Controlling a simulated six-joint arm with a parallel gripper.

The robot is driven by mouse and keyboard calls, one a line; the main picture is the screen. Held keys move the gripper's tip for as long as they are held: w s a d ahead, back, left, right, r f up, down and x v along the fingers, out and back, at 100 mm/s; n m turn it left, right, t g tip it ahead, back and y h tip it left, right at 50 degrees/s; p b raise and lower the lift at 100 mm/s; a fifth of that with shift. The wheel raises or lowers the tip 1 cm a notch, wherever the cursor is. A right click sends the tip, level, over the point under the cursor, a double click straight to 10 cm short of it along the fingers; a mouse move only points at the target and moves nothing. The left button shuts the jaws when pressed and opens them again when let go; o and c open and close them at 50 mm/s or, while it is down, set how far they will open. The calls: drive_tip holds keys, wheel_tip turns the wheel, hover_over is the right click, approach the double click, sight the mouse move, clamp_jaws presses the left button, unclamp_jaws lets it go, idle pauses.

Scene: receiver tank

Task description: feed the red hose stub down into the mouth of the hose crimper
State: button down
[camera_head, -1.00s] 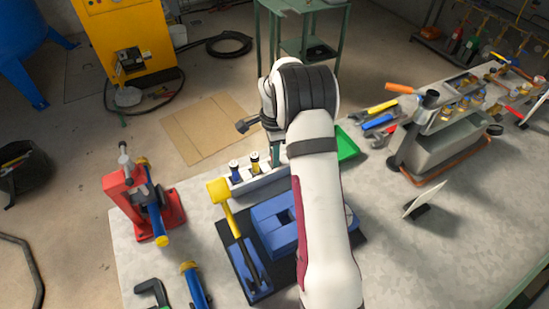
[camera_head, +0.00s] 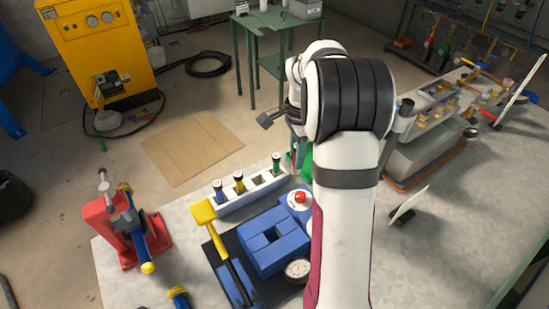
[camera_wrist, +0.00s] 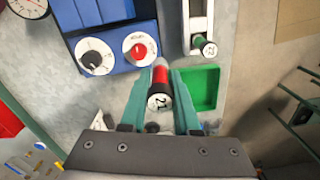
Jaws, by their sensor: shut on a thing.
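My gripper (camera_wrist: 160,100) has its two teal fingers shut on the red hose stub (camera_wrist: 160,74), whose numbered end faces the wrist camera. The hose crimper is the blue block (camera_head: 285,255) on a black base; the square gap in its top, which looks like its mouth, shows in the head view. In the wrist view the crimper (camera_wrist: 141,25) is at the upper left, and the stub is below its red knob (camera_wrist: 138,50), apart from the gap. In the head view my arm hides the stub and most of my gripper.
A white rack (camera_head: 250,198) behind the crimper holds blue, yellow and green stubs. A green tray (camera_wrist: 203,88) lies right of my gripper in the wrist view. The crimper's yellow-ended lever (camera_head: 204,212) stands at its left. A red tool (camera_head: 104,222) stands farther left.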

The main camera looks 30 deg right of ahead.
drive_tip(key=s+a+f+n, duration=0.2)
drive_tip(key=s+a+n, duration=0.4)
drive_tip(key=s+a, duration=0.4)
drive_tip(key=shift+a, duration=1.65)
drive_tip(key=shift+f, duration=1.45)
drive_tip(key=shift+f, duration=0.8)
drive_tip(key=c, duration=0.6)
unclamp_jaws()
drive_tip(key=shift+o, duration=0.2)
